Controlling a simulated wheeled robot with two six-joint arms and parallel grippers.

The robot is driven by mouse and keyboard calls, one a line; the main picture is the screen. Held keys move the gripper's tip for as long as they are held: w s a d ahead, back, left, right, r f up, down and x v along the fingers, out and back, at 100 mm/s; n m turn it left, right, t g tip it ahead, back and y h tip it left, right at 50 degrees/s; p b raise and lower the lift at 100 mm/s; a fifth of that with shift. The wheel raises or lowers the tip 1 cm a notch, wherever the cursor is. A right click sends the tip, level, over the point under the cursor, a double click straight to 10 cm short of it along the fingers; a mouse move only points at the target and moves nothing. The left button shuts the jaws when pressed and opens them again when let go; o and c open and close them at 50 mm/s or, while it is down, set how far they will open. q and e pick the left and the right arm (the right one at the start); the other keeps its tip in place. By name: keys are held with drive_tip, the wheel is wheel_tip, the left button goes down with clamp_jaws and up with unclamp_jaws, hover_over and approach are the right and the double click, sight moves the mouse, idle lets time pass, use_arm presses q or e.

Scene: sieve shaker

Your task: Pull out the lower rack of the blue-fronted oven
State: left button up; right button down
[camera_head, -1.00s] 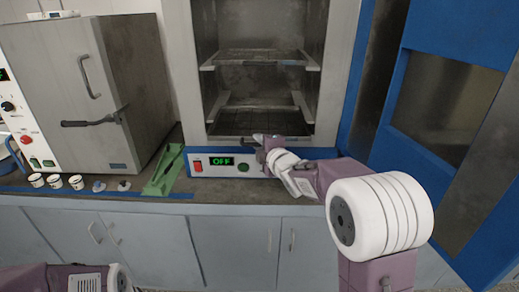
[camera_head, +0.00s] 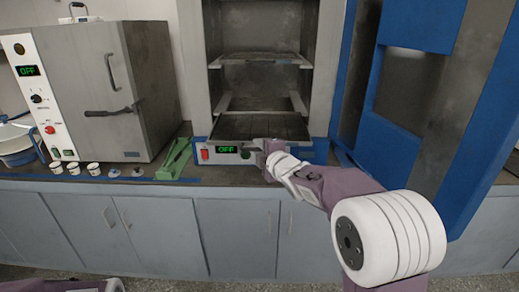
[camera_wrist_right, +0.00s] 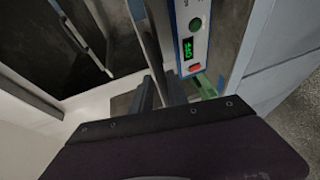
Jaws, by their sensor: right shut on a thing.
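The blue-fronted oven (camera_head: 318,152) stands open, with its green OFF display lit. Its lower rack (camera_head: 262,127) is a dark flat shelf low in the opening, with its front edge out over the control panel. My right gripper (camera_head: 263,149) is shut on the rack's front edge, near the middle; its hand hides part of that edge and the panel. In the right wrist view the dark fingers (camera_wrist_right: 160,88) reach up beside the panel (camera_wrist_right: 194,35); the grip itself is hard to make out. My left gripper is out of view; only a bit of its arm shows at bottom left.
The upper rack (camera_head: 262,59) sits inside. The wide blue door (camera_head: 465,150) is swung open at the right, close to my right arm. A grey oven (camera_head: 140,75), a green holder (camera_head: 175,160) and small white cups (camera_head: 74,168) stand on the counter at the left.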

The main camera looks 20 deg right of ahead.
drive_tip(key=shift+f, duration=0.45)
drive_tip(key=c, duration=1.6)
unclamp_jaws()
drive_tip(key=shift+o, duration=0.6)
drive_tip(key=shift+w, duration=0.15)
drive_tip(key=shift+r, duration=0.15)
drive_tip(key=v, duration=0.9)
drive_tip(key=shift+p, duration=0.3)
